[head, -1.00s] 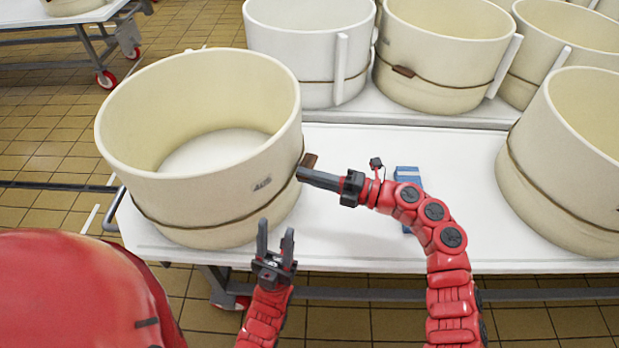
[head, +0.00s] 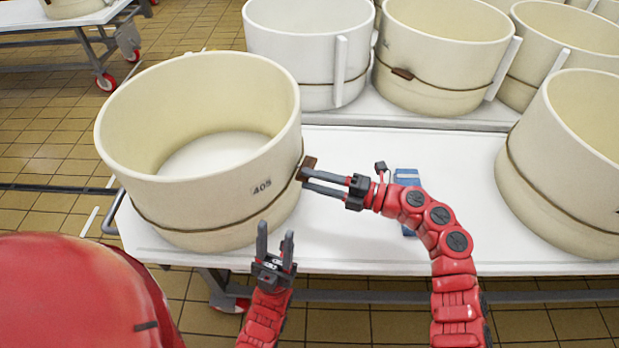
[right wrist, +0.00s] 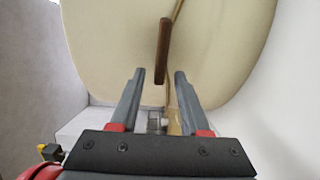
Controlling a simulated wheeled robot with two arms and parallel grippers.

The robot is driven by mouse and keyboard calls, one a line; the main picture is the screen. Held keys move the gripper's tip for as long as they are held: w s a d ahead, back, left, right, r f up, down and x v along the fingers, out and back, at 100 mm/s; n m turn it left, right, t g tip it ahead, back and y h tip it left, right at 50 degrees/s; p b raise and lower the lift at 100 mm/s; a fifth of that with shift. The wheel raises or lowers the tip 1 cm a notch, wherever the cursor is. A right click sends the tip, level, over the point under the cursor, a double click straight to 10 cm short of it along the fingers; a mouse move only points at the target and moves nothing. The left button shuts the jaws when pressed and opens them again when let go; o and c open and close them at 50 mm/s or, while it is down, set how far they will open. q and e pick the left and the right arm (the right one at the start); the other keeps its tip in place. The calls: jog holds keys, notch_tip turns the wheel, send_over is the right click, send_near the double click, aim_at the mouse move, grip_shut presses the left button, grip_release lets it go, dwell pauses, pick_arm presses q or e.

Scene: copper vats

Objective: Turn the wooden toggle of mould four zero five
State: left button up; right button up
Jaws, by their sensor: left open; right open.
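Mould 405 (head: 200,190) is a cream round tub at the left of the white table, with its number on a label (head: 262,187). A cord (head: 190,227) runs around it. Its brown wooden toggle (head: 307,164) is on the mould's right side. In the right wrist view the toggle (right wrist: 163,48) stands nearly upright, its lower end between the fingertips. My right gripper (head: 305,178) is open at the toggle; in the right wrist view the fingers (right wrist: 160,74) show gaps on both sides of it. My left gripper (head: 275,240) is open and empty, in front of the mould.
A blue object (head: 407,178) lies on the table (head: 400,245) behind my right wrist. Another cream mould (head: 560,185) stands at the right. Several moulds, one white (head: 305,60), stand on a table behind.

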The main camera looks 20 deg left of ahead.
jog(key=d+p, duration=0.1)
jog(key=d, duration=1.5)
jog(key=shift+d, duration=0.15)
jog(key=shift+s, duration=0.1)
